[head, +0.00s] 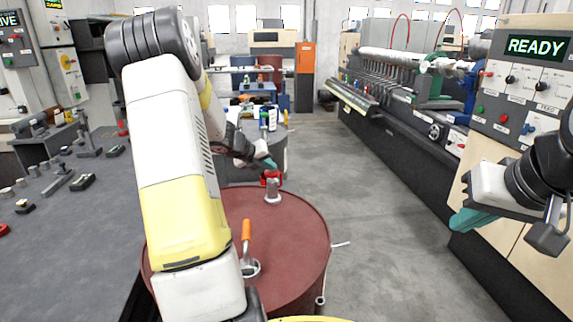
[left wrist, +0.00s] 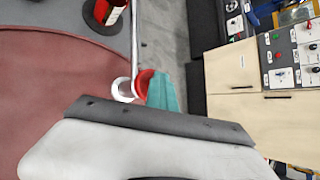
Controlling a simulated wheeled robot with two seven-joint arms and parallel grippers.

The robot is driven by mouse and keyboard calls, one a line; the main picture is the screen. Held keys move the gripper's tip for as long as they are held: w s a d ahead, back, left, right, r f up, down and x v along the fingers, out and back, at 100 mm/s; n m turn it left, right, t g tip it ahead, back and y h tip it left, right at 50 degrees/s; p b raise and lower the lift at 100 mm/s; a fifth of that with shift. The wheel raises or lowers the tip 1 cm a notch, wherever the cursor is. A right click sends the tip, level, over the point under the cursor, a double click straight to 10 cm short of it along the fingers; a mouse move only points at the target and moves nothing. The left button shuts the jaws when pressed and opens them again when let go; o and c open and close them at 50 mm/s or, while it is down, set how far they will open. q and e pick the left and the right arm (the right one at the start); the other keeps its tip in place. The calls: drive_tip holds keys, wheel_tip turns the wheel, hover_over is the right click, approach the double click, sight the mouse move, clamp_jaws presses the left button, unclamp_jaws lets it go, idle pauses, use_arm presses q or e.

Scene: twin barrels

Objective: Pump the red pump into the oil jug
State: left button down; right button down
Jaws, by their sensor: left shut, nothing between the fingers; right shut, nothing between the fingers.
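The red pump (head: 271,178) has a red top on a pale grey body and stands at the far side of a dark red barrel (head: 300,235). In the left wrist view, its red top (left wrist: 144,80) is partly hidden behind my teal fingers. My left gripper (head: 267,163) is shut and empty, just above the red top. I cannot tell whether they touch. My right gripper (head: 470,221) is shut and empty at the right, away from the barrel. A red container with a dark base (left wrist: 116,8) stands beyond the barrel; I cannot tell whether it is the oil jug.
An orange-handled tool (head: 246,240) stands nearer on the barrel. Bottles (head: 264,120) stand on a stand behind it. A grey workbench (head: 70,225) lies left, and a control panel reading READY (head: 537,46) is at the right. The floor between is clear.

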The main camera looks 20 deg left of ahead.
use_arm(q)
drive_tip(key=shift+s+f+g, duration=0.4)
drive_tip(key=shift+s+f, duration=0.2)
drive_tip(key=shift+f, duration=0.15)
drive_tip(key=shift+w+r, duration=0.15)
drive_tip(key=shift+r, duration=1.3)
drive_tip(key=shift+d+r, duration=0.1)
drive_tip(key=shift+r, duration=0.15)
idle(2.7)
